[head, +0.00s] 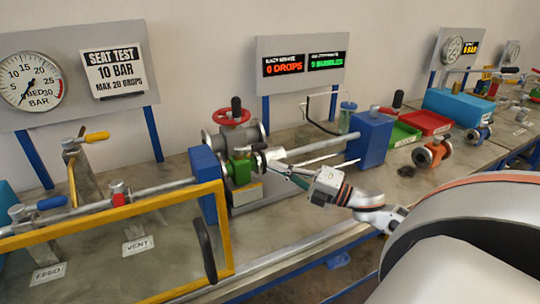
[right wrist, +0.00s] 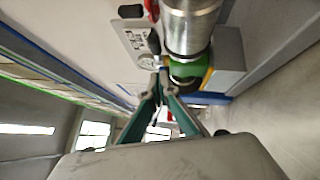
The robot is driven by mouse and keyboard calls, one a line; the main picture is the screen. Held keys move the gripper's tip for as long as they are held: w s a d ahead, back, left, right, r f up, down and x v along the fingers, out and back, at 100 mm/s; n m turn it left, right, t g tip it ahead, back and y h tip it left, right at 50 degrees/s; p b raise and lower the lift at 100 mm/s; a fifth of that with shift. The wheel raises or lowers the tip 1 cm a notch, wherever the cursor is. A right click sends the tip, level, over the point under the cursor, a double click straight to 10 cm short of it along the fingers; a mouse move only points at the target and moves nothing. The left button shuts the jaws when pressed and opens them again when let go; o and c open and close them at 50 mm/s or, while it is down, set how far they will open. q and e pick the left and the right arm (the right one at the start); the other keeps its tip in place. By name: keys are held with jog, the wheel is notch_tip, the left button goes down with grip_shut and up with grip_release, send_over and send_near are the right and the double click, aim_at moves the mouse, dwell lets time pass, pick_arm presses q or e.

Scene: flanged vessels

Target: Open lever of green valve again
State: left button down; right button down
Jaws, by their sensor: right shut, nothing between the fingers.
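The green valve (head: 239,169) sits between a blue block (head: 203,181) on its left and a steel rod (head: 310,146) on its right. Its green body also shows beside a steel cylinder in the right wrist view (right wrist: 190,74). Its lever is not clearly distinguishable; a small dark and silver part shows at the valve's top right. My right gripper (head: 272,167) is just right of the valve, fingers pointing at it. In the right wrist view its teal fingers converge near the green body (right wrist: 162,76), shut and empty. Whether the tips touch the valve is unclear. My left gripper is out of view.
A yellow frame (head: 224,235) stands in front left. Behind the green valve is a grey valve with a red handwheel (head: 231,117). A second blue block (head: 370,139) stands to the right, with green and red trays (head: 428,122) beyond. The display (head: 300,64) reads 0 drops.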

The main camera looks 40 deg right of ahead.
aim_at(265, 149)
jog(key=shift+w+d+r, duration=0.2)
jog(key=shift+w, duration=0.5)
jog(key=shift+w+d+r, duration=0.15)
jog(key=shift+w, duration=0.6)
jog(key=shift+w+d+r, duration=0.2)
jog(key=shift+w, duration=0.5)
jog(key=shift+w+d+r, duration=0.2)
jog(key=shift+w+d, duration=0.15)
jog(key=shift+w, duration=0.2)
jog(key=shift+w+d+r+p, duration=0.15)
jog(key=shift+d+r+p, duration=0.05)
jog(key=shift+d+p, duration=0.1)
jog(key=shift+d, duration=0.1)
jog(key=shift+s+d+f, duration=0.1)
jog(key=shift+s+f, duration=0.1)
jog(key=shift+s, duration=0.05)
jog(key=v, duration=0.7)
jog(key=shift+s+a, duration=0.3)
jog(key=shift+s, duration=0.1)
